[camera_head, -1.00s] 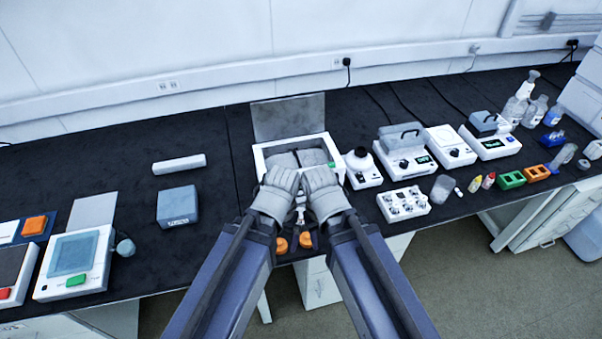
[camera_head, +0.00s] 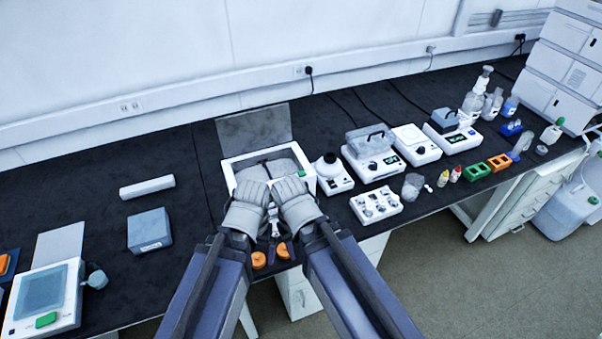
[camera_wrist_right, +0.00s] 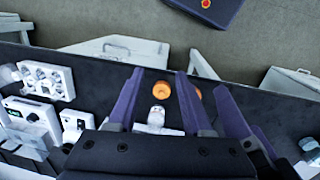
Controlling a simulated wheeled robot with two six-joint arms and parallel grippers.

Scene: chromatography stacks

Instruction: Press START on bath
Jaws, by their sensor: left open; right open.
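A white box with a raised grey lid and a green button (camera_head: 302,174) on its front right stands mid-bench; this box (camera_head: 228,168) may be the bath, but its label is unreadable. My left gripper (camera_head: 248,202) and right gripper (camera_head: 292,198) are side by side over its front, hiding part of it. Their fingertips are mostly hidden in the head view. In the right wrist view, my right gripper (camera_wrist_right: 158,88) has its dark purple fingers apart, with nothing held between them. Contact with the box cannot be told.
Two orange caps (camera_head: 270,257) sit by the bench's front edge. Right of the box stand a small white device (camera_head: 333,178), a device with a clear tub (camera_head: 371,150) and a white knob block (camera_head: 376,204).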

